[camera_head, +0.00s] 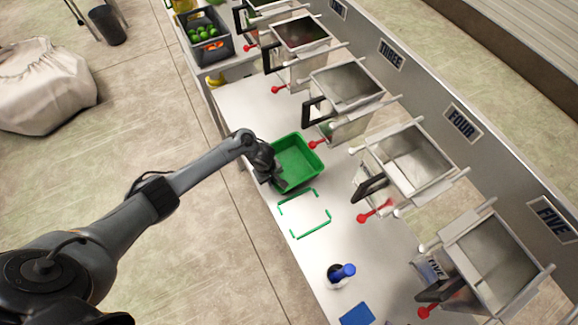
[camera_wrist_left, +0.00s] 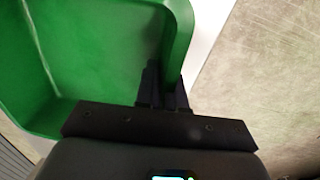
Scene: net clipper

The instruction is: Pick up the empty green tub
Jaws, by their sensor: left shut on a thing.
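The empty green tub (camera_head: 297,160) is at the middle of the head view, over the white counter, just beyond the green corner marks. It also fills the upper left of the left wrist view (camera_wrist_left: 90,60). My left gripper (camera_head: 268,170) is at the tub's left rim. In the left wrist view its two fingers (camera_wrist_left: 163,88) are shut on the tub's wall, one on each side. I cannot tell whether the tub touches the counter. My right gripper is in neither view.
Green corner marks (camera_head: 304,214) lie bare on the counter (camera_head: 275,235). A bottle with a blue cap (camera_head: 341,273) and a blue pad (camera_head: 357,314) are nearer. Metal bins (camera_head: 410,160) with red handles line the right. A dark crate (camera_head: 207,36) of produce stands at the back.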

